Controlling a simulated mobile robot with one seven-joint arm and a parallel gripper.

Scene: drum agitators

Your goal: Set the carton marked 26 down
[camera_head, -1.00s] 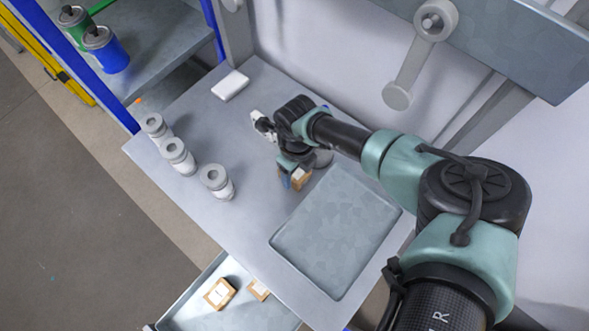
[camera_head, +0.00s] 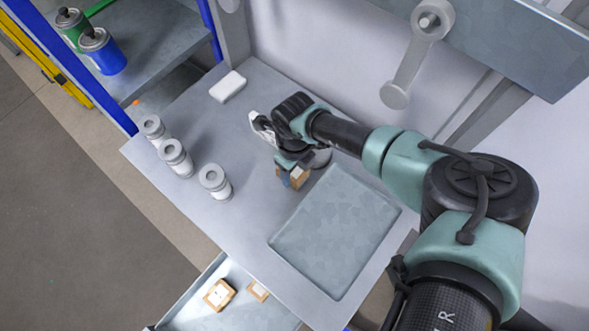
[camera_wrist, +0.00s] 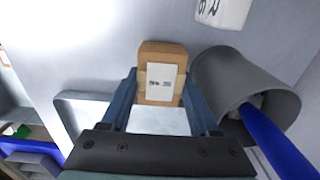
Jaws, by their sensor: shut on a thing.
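The brown carton with a white label (camera_wrist: 161,80) is between the two fingers of my gripper (camera_wrist: 163,100) in the wrist view; its number is too small to read surely. In the head view the carton (camera_head: 299,178) shows beneath my gripper (camera_head: 290,174), over the table near the top left edge of the tray-like plate (camera_head: 335,231). My gripper is shut on the carton. Whether the carton's underside touches the table cannot be told.
A grey cup (camera_wrist: 270,85) with a blue handle-like part stands close right of the gripper. Several white cans (camera_head: 214,183) stand along the table's left edge. A white block (camera_head: 228,86) lies at the back. Two cartons (camera_head: 219,294) lie in a lower tray.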

